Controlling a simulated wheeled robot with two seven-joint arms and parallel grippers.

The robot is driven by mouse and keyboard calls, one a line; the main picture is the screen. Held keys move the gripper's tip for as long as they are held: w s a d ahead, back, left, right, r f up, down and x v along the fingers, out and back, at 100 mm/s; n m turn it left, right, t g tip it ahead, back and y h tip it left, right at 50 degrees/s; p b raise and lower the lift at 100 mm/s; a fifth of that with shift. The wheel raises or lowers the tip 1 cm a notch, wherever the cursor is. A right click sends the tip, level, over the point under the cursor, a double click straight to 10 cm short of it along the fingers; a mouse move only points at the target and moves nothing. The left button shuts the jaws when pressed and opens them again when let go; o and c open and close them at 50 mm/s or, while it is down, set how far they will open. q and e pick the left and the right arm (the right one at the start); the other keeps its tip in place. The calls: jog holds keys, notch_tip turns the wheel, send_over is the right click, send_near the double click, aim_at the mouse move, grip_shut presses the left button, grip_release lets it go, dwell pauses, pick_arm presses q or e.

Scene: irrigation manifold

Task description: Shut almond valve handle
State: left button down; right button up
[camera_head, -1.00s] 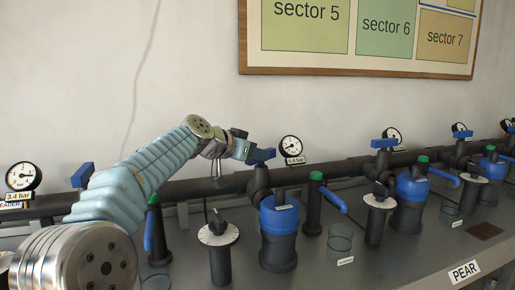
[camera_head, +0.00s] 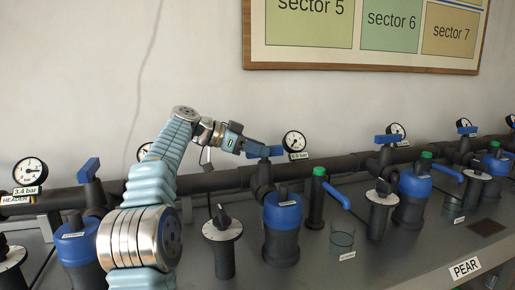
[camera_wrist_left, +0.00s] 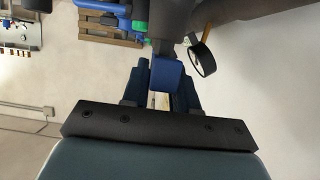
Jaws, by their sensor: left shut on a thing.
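A blue valve handle (camera_head: 272,151) tops a dark valve on the long pipe, above a blue-capped filter (camera_head: 283,211). No label that I can read here names almond. My left gripper (camera_head: 258,149) reaches in from the left and is shut on this handle. In the left wrist view the blue handle (camera_wrist_left: 167,75) sits between the two dark blue fingers, partly hidden by them. My right gripper is not in view.
A pressure gauge (camera_head: 294,142) stands just right of the held handle. A dial post (camera_head: 222,232), a green-topped post with a blue lever (camera_head: 335,196) and a clear cup (camera_head: 342,240) stand in front. More valves line the pipe rightward.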

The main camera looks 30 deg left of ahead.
pick_arm(q)
jog(key=shift+f, duration=0.1)
jog(key=c, duration=1)
grip_release()
jog(key=shift+o, duration=0.2)
jog(key=v, duration=1.3)
jog(key=shift+s+a, duration=0.2)
jog(key=shift+s, duration=0.1)
